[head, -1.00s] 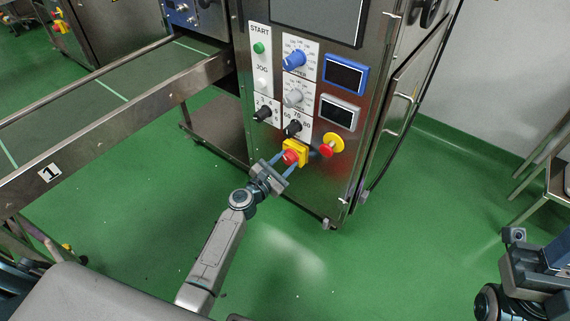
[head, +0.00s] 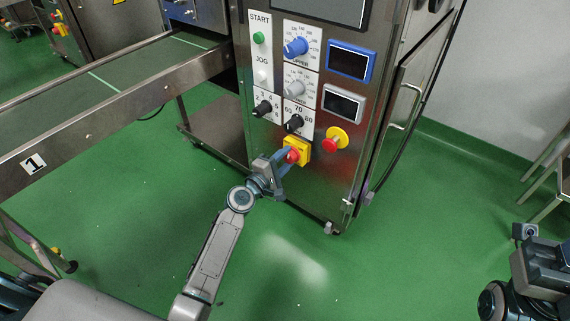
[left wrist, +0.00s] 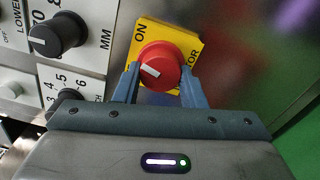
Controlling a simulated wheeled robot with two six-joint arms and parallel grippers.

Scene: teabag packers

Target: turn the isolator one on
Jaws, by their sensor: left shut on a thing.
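The isolator is a red rotary knob (head: 292,155) on a yellow plate (head: 304,147), low on the front of the steel machine cabinet. My left gripper (head: 284,160) reaches it from the lower left and is shut on the knob. In the left wrist view, the blue fingers (left wrist: 160,78) lie on either side of the red knob (left wrist: 158,58). The knob's white mark slants down to the right. The word ON shows on the plate (left wrist: 189,43); the other lettering is partly hidden. My right arm is at the lower right edge; its fingers cannot be made out.
A red mushroom button on a yellow disc (head: 336,139) is just right of the isolator. Black dials (head: 294,123), a green start button (head: 258,38) and small displays (head: 343,103) are above. A conveyor marked 1 (head: 100,135) runs left. Green floor below is clear.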

